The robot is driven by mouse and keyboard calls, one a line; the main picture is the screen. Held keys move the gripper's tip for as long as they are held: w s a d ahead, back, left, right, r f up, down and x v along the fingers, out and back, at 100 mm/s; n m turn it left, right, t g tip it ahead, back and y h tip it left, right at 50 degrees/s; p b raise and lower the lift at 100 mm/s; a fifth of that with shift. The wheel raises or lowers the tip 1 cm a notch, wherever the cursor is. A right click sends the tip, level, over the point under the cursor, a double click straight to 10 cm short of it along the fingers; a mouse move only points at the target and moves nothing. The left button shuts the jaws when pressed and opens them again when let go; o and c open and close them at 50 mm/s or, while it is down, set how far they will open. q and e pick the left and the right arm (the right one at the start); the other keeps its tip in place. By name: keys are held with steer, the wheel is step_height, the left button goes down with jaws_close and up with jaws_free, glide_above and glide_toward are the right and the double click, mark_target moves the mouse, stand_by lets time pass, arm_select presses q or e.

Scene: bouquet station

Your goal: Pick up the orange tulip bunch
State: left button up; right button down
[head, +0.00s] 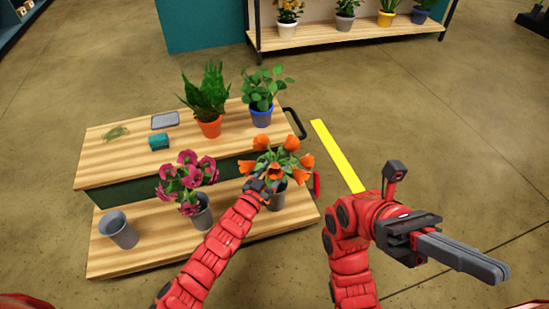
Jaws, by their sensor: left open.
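The orange tulip bunch (288,158), with green leaves, stands in a grey bucket (279,201) at the right end of the lower wooden shelf. My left gripper (264,184) is open at the lower left of the bunch, against its stems and the bucket rim in the picture. The flowers and leaves partly hide its fingertips, and I cannot tell whether it touches the stems. My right gripper (470,258) is off to the right over the floor, away from the bench. Its fingers lie together and nothing shows between them.
A pink flower bunch (186,176) stands in a grey bucket (201,212), left of the tulips. An empty-looking grey bucket (118,230) stands further left. The upper bench top (103,168) holds two potted plants (209,100), (262,95), a teal block (159,142) and a grey tray (165,121).

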arm_select(q)
jaws_close()
stand_by(0.5)
